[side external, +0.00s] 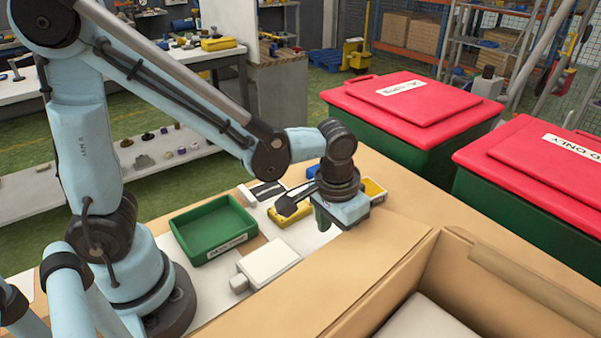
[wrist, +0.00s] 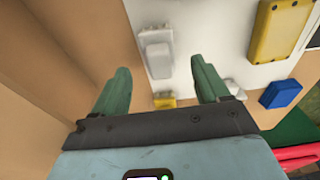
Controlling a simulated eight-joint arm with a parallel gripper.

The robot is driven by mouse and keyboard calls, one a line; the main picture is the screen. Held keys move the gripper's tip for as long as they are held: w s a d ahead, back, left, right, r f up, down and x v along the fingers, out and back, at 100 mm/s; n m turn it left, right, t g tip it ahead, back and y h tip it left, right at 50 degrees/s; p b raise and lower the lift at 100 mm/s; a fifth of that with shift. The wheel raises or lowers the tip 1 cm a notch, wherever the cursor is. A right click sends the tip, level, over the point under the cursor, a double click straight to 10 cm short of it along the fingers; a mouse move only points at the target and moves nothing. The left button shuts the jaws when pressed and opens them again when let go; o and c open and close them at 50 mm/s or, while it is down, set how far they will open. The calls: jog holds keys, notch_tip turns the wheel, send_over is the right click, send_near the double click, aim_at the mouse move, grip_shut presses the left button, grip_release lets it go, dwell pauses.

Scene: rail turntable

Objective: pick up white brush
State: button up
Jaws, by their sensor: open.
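My gripper (side external: 322,216) is above the table, to the right of and behind that piece in the side view. In the wrist view my gripper (wrist: 160,65) has its two green fingers wide apart, with nothing held.
A green tray (side external: 213,230) stands left of the brush. A yellow container (side external: 291,216) and a blue piece (side external: 312,171) lie near my gripper. A large open cardboard box (side external: 455,290) fills the near right. Red-lidded bins (side external: 410,110) stand beyond the table.

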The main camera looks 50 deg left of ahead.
aim_at(339, 244)
jog(key=shift+w+f, duration=0.15)
jog(key=shift+f, duration=1)
jog(key=shift+w+f, duration=0.1)
jog(key=shift+f, duration=1)
jog(key=shift+c, duration=0.4)
jog(key=c, duration=1.2)
jog(key=shift+o, duration=0.2)
jog(key=shift+r, duration=0.1)
jog(key=shift+r, duration=0.7)
notch_tip(339, 244, up, 3)
jog(key=shift+f, duration=0.2)
jog(key=s+d+r, duration=0.7)
jog(key=s+d, duration=0.1)
jog(key=shift+s, duration=0.35)
